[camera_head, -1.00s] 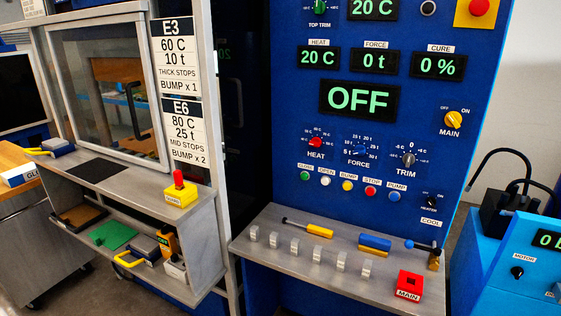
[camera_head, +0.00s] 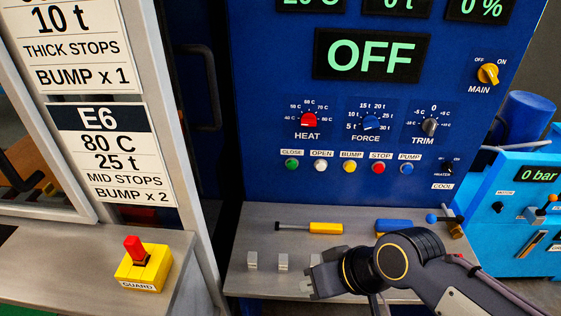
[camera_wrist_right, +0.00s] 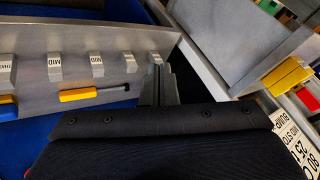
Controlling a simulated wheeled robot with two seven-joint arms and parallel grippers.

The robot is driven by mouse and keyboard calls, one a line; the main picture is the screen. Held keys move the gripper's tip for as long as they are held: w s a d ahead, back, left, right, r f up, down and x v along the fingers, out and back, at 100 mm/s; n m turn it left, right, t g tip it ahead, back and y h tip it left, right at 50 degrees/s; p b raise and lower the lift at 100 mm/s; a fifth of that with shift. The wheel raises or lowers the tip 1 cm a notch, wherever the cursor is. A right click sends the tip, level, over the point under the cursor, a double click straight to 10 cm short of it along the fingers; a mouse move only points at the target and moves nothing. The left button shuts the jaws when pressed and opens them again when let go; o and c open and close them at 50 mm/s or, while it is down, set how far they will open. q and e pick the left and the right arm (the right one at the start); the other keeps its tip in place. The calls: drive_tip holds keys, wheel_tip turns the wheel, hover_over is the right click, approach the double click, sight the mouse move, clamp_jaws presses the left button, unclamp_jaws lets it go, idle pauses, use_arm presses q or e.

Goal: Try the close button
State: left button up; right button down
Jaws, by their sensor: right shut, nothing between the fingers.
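The close button (camera_head: 291,164) is a small green button under a CLOSE label, at the left end of the button row on the blue control panel (camera_head: 262,140). White, yellow, red and blue buttons follow to its right. My right gripper (camera_head: 308,285) is shut and empty over the front of the grey shelf, below and apart from the button. Its fingers also show in the wrist view (camera_wrist_right: 160,84), near the small metal blocks. The button is not visible in the wrist view. My left gripper is in neither view.
The grey shelf (camera_head: 262,228) below the panel holds small metal blocks (camera_head: 252,260), a yellow-handled tool (camera_head: 325,228) and a blue-handled tool (camera_head: 393,226). A yellow GUARD box with a red lever (camera_head: 143,268) stands at left. The display (camera_head: 372,55) reads OFF.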

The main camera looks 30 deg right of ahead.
drive_tip(key=w+d+f+m+t+b, duration=0.2)
drive_tip(key=w+t+b, duration=0.4)
drive_tip(key=w, duration=0.5)
drive_tip(key=w+d+f+m+t+b, duration=0.2)
drive_tip(key=w+d+m+t+b, duration=0.3)
drive_tip(key=w, duration=0.7)
drive_tip(key=d+t+b, duration=0.1)
drive_tip(key=d+t, duration=0.1)
drive_tip(key=t, duration=0.1)
drive_tip(key=shift+d+f+y, duration=0.2)
drive_tip(key=shift+d+y, duration=0.05)
drive_tip(key=shift+y, duration=0.15)
drive_tip(key=shift+w, duration=0.1)
